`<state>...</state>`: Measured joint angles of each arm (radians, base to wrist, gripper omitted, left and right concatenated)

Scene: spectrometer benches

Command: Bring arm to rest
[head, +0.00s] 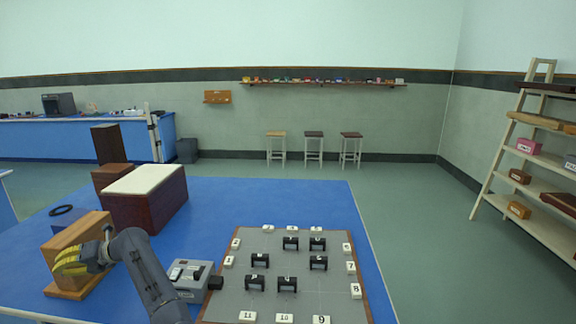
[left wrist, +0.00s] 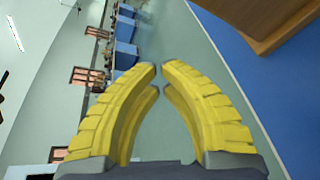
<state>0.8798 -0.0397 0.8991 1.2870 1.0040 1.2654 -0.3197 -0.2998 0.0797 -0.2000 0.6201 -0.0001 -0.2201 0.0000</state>
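My left arm (head: 150,275) reaches in at the lower left of the head view. Its gripper (head: 62,264), with yellow fingers, is in front of an upright brown wooden block on a base (head: 75,292); whether it touches the block I cannot tell. In the left wrist view the gripper's fingertips (left wrist: 161,70) come together almost touching, with nothing between them. My right arm and gripper are not in view.
A blue table (head: 305,200) bears a grey board (head: 275,300) with black bridge-shaped pieces and numbered tiles, a grey instrument (head: 190,280), a large dark red box with cream top (head: 145,197) and a black ring (head: 61,210). The table's back right is clear.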

